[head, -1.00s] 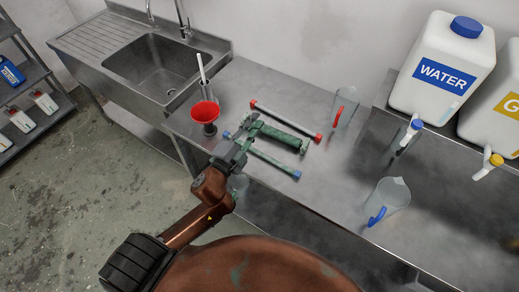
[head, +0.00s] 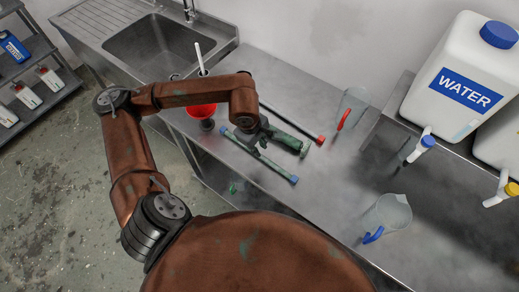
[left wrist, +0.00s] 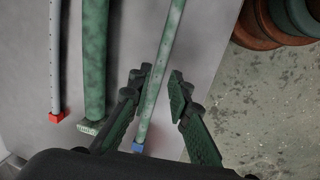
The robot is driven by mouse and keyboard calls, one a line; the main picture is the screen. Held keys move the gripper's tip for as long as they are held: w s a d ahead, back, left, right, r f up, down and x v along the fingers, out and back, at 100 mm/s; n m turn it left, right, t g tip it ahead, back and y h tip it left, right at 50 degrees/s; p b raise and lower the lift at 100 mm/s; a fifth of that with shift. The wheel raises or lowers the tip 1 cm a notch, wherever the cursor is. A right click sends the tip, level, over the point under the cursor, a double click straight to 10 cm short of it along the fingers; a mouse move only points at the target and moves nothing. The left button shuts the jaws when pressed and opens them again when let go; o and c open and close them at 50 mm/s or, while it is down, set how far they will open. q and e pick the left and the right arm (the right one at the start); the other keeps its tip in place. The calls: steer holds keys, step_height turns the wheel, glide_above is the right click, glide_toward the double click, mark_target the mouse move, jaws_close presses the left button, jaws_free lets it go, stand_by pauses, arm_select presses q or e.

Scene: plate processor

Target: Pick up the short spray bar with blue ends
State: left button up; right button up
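The short spray bar with blue ends (head: 272,168) lies on the steel counter (head: 300,205), nearest the front edge. In the left wrist view the spray bar (left wrist: 160,75) runs between my two fingers, its blue end near the bottom. My left gripper (head: 258,142) is over the bar, reaching from above; it also shows in the left wrist view (left wrist: 155,95), open with a gap on both sides of the bar. I cannot tell its exact height above the bar. My right gripper is out of view.
A thick green rod-like object (head: 288,141) and a longer red-ended bar (head: 290,122) lie beside it. A red funnel (head: 201,111) is at the left, partly behind my arm. Clear jugs (head: 388,214) and a water container (head: 462,85) are to the right.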

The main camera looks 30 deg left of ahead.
arm_select(q)
steer(key=shift+w+a+f, duration=0.1)
steer(key=shift+a+f, duration=0.2)
steer(key=shift+f, duration=0.3)
steer(key=shift+w+a+f, duration=0.1)
steer(key=shift+a+f, duration=0.2)
steer(key=shift+f, duration=0.25)
steer(key=f, duration=0.3)
steer(key=w+f, duration=0.1)
steer(key=f, duration=0.1)
steer(key=shift+f, duration=0.15)
steer(key=shift+c, duration=0.7)
jaws_close()
